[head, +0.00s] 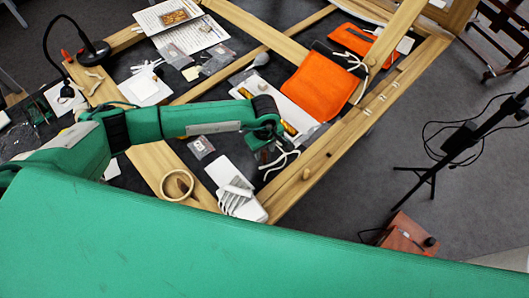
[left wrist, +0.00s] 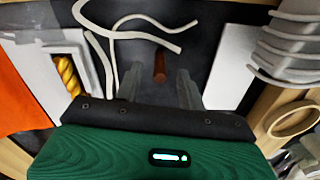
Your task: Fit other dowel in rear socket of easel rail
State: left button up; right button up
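My left gripper (head: 268,150) hangs over the dark work surface between the wooden rails. In the left wrist view its two grey fingers (left wrist: 160,88) are apart. A short reddish-brown dowel (left wrist: 160,66) lies on the dark surface, in line with the gap between them; I see no finger touching it. The easel rail (head: 335,145) runs diagonally on the right of the head view. A small wooden knob (head: 307,174) sits on its near part, and another (head: 371,61) farther along. I cannot make out an open socket. My right gripper is not in view.
White cords (left wrist: 130,35) curl close to the dowel. A white tray with a gilt twisted piece (left wrist: 67,75) and an orange pouch (head: 318,85) lie close by. A tape ring (head: 177,172) and a white coil-bound item (head: 237,200) lie nearer. A tripod stands right.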

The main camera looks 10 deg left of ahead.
pick_arm(q)
jog(key=shift+f, duration=1.1)
jog(key=c, duration=0.9)
grip_shut()
jog(key=shift+r, duration=0.15)
